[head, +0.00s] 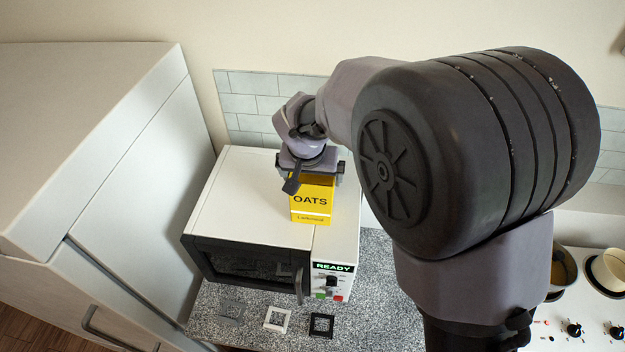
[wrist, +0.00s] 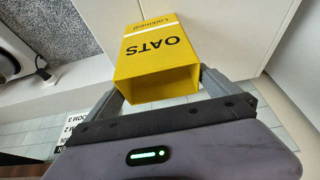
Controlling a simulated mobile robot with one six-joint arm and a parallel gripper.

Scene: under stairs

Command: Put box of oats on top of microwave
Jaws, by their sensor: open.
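The yellow box of oats (head: 311,203) stands upright on the white top of the microwave (head: 245,190), towards its right side. My gripper (head: 316,176) is above the box, with its fingers open on either side of the box's upper end. In the wrist view the box (wrist: 160,50) sits between the two spread fingers of my gripper (wrist: 162,94). A gap shows by the left finger; whether the right finger touches the box I cannot tell. The microwave door is shut, and its panel reads READY. My gripper hides the top of the box in the head view.
A speckled grey counter (head: 255,335) holds the microwave, with several square markers in front of it. A tall pale cabinet (head: 130,190) stands close on the left. A tiled wall (head: 255,95) is behind. At right are a white knobbed panel (head: 580,310) and a cup (head: 610,268).

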